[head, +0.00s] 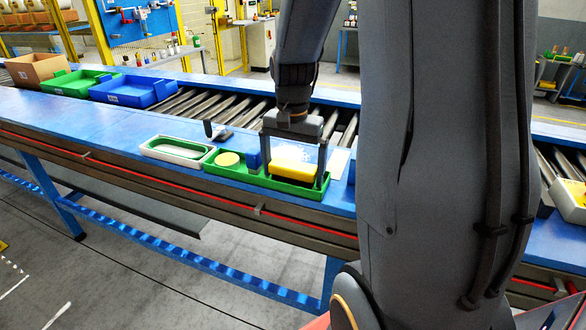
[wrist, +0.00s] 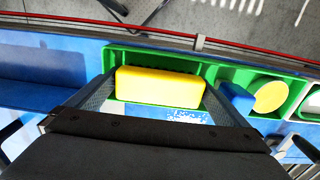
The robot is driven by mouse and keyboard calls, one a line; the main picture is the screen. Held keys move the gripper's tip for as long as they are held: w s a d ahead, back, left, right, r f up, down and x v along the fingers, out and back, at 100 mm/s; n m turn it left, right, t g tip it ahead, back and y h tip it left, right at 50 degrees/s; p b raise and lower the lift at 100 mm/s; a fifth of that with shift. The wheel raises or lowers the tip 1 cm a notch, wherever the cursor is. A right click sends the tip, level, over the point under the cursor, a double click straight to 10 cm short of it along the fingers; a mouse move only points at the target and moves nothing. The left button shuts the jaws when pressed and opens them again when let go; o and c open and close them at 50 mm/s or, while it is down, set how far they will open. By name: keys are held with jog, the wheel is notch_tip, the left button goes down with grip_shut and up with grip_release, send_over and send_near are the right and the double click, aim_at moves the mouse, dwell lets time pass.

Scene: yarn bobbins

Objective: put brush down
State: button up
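A yellow block (head: 291,170), which may be the brush, lies in the right part of a green tray (head: 227,171). In the wrist view the yellow block (wrist: 160,84) lies between the fingertips of my gripper (wrist: 160,82), very close to both. I see no clear grip on it. A dark-handled tool (head: 213,130) stands on the table behind the trays; it is too small to identify.
A blue block (head: 253,160) and a round yellow disc (head: 228,159) are in the same green tray. A white tray with a green inside (head: 176,151) stands to its left. Rollers (head: 225,108) run behind. Blue (head: 132,91) and green bins (head: 72,82) stand further left.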

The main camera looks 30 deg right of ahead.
aim_at(293, 165)
jog(key=shift+r, duration=0.15)
notch_tip(293, 165, up, 12)
jog(key=b, duration=0.3)
dwell(0.9)
